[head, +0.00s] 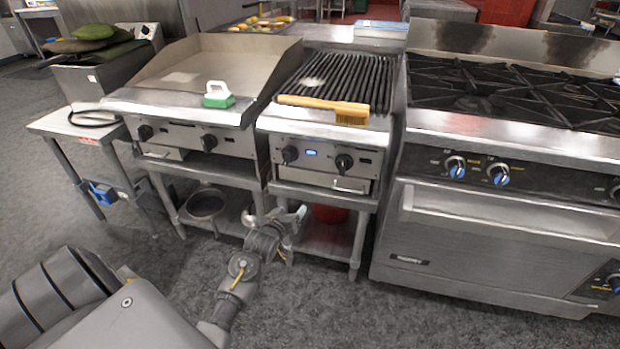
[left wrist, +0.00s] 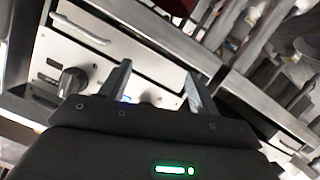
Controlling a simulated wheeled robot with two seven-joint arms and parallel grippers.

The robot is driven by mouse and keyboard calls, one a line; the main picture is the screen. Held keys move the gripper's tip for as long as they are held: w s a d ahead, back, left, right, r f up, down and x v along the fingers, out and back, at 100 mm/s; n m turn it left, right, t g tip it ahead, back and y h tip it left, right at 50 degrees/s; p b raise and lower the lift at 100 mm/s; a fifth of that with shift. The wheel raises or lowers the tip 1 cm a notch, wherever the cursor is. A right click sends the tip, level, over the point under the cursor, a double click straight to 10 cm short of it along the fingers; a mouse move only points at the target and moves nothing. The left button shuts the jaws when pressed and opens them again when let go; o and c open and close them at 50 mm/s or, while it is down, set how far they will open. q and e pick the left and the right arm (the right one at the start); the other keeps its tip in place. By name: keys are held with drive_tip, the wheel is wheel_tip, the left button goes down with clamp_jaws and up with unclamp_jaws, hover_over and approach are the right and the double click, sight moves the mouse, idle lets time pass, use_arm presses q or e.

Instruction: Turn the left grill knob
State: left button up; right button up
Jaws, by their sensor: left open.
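The grill (head: 330,125) stands between the griddle and the range. Its front panel carries a black left knob (head: 290,154) and a black right knob (head: 343,162), with a lit blue display (head: 311,152) between them. My left gripper (head: 290,212) is open and empty, in front of the grill and below the left knob in the picture, apart from it. In the left wrist view, which looks turned over, the open fingers (left wrist: 160,85) point at the panel. The right knob (left wrist: 72,80) shows left of them there; the left knob appears hidden by the gripper. My right gripper is not in view.
A wooden-handled brush (head: 325,103) lies across the grill's front edge. A drawer handle (head: 350,185) sticks out below the right knob. The griddle (head: 180,105) with its own black knobs is at left, the range (head: 500,150) at right. Open floor lies in front.

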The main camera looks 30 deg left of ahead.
sight(286, 159)
use_arm(q)
drive_tip(key=a+r+n+t+y+b, duration=0.2)
drive_tip(key=a+r+t, duration=0.15)
drive_tip(key=r, duration=0.95)
drive_tip(key=shift+g, duration=0.45)
drive_tip(key=x, duration=0.3)
drive_tip(key=b+x, duration=0.1)
drive_tip(key=x, duration=0.2)
drive_tip(key=a+x, duration=0.1)
drive_tip(key=x, duration=0.3)
drive_tip(key=shift+f+b, duration=0.3)
drive_tip(key=shift+w+a, duration=0.15)
drive_tip(key=shift+w, duration=0.25)
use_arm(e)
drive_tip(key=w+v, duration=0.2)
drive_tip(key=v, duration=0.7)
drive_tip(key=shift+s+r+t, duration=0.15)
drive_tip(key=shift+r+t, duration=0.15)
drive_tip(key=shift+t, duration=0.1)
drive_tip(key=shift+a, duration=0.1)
use_arm(q)
drive_tip(key=c, duration=0.7)
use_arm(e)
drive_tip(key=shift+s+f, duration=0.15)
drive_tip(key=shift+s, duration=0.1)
